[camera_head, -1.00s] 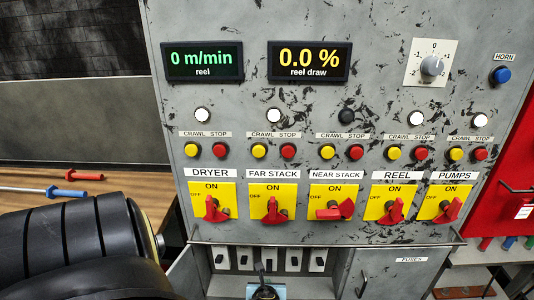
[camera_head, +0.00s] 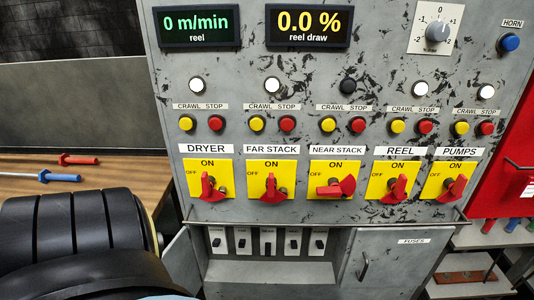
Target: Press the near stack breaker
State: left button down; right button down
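A row of several small breakers with black levers sits in an open compartment (camera_head: 270,272) below the main panel. The middle breaker (camera_head: 267,244) seems to have its lever slightly lower than its neighbours, but it is too small to be sure. The breaker labels cannot be read. Above, the red NEAR STACK rotary handle (camera_head: 336,188) lies nearly level, while the other handles stand steeper. The lamp (camera_head: 347,86) over NEAR STACK is dark; the other lamps are white. Neither gripper can be made out.
A grey rail (camera_head: 330,222) runs just above the compartment. A closed FUSES door (camera_head: 400,265) is at its right. A large black ribbed cylinder (camera_head: 70,235) fills the lower left. Red (camera_head: 77,160) and blue (camera_head: 60,176) handled tools lie on the wooden surface behind it.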

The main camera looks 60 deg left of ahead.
aim_at(268, 245)
jog(key=u, duration=0.75)
